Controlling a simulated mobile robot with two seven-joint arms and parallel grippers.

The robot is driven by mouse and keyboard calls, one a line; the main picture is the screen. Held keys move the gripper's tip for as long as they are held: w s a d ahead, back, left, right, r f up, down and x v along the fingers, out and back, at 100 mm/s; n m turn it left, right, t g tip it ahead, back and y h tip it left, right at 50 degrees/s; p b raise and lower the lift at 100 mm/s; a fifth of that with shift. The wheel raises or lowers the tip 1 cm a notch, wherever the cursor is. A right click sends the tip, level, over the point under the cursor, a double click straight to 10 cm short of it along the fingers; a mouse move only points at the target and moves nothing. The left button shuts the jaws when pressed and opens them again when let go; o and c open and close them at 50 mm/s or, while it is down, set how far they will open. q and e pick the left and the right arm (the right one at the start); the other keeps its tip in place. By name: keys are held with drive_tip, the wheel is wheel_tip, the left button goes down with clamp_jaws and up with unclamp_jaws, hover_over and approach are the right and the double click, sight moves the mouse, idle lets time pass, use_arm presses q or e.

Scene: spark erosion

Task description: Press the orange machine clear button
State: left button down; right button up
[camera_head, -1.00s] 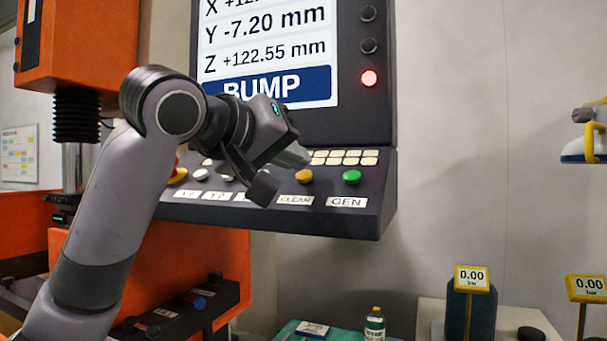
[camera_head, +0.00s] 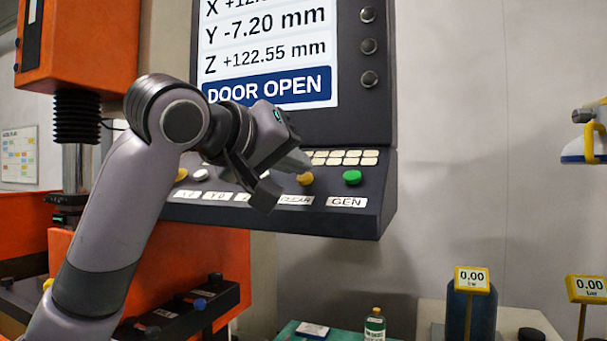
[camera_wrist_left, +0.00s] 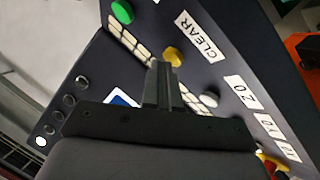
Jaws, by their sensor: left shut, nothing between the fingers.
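The orange button (camera_head: 305,179) stands above the CLEAR label (camera_head: 296,201) on the sloped control panel, left of the green button. The screen (camera_head: 268,88) reads DOOR OPEN. My right gripper is not in view.
A green button (camera_head: 352,177) sits close to the right, above the GEN label. Cream keys (camera_head: 345,158) lie behind the buttons. A green-labelled bottle (camera_head: 375,325) stands below, well clear.

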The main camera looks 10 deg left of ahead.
use_arm(q)
drive_tip(key=shift+s+r+p, duration=0.4)
drive_tip(key=shift+r+p, duration=0.1)
drive_tip(key=shift+r, duration=0.2)
drive_tip(key=shift+s+a+r, duration=0.15)
drive_tip(key=shift+s+r, duration=0.55)
drive_tip(key=shift+r, duration=0.35)
drive_tip(key=shift+s+a+r, duration=0.15)
drive_tip(key=shift+s+r, duration=0.5)
drive_tip(key=shift+r, duration=0.35)
